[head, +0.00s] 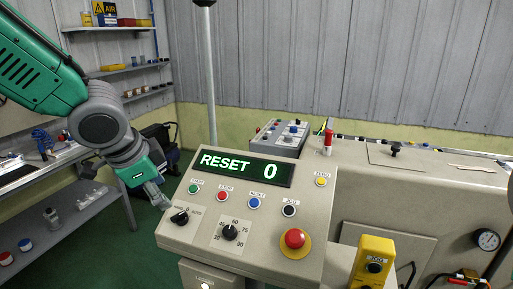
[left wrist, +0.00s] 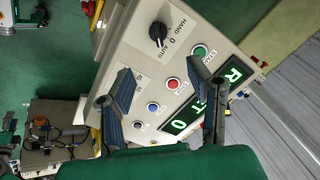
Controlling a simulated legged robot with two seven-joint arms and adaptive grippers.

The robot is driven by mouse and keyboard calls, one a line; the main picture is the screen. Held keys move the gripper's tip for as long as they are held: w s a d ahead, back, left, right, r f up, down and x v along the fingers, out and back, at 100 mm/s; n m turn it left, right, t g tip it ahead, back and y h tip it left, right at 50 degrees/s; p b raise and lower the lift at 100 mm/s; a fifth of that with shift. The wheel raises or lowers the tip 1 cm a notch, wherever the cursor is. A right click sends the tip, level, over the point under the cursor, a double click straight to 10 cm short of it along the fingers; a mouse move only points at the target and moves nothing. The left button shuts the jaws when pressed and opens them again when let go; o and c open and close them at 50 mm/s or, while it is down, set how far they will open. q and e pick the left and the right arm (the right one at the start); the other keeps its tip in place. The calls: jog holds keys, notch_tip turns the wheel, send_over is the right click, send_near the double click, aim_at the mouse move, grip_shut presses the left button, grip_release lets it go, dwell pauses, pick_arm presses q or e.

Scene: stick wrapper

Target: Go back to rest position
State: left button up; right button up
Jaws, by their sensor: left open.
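My left gripper (head: 163,199) is at the left edge of the beige control panel (head: 260,233), just up and left of the black HAND/AUTO knob (head: 179,217). In the left wrist view, the fingers of my left gripper (left wrist: 163,80) are spread apart with nothing between them. The panel lies beyond them, and the knob (left wrist: 157,33) stands clear of both fingers. The panel's display (head: 243,168) reads "RESET 0". My right gripper does not show in either view.
The panel carries a red mushroom button (head: 295,238) and several small coloured buttons. A grey bench (head: 62,222) with small items is at the left. A thin grey post (head: 209,80) rises behind the panel.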

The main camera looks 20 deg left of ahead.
pick_arm(q)
jog(key=s+d+f+n+g+h+b, duration=0.1)
jog(key=s+d+f+b, duration=0.15)
jog(key=f, duration=0.65)
jog(key=s+d+f+n+g+b, duration=0.1)
jog(key=s+f+n+b, duration=0.15)
jog(key=f, duration=0.65)
jog(key=s+d+f+n+g+h+b, duration=0.15)
jog(key=s+f, duration=0.25)
jog(key=f, duration=0.5)
jog(key=s+a+f+n+g+y+b, duration=0.1)
jog(key=s+f+n+b, duration=0.3)
jog(key=s+f, duration=1.2)
notch_tip(320, 180, down, 4)
jog(key=shift+a+f+y+b, duration=0.2)
jog(key=shift+a+y+b, duration=0.2)
jog(key=shift+y+b, duration=0.45)
jog(key=shift+o, duration=0.2)
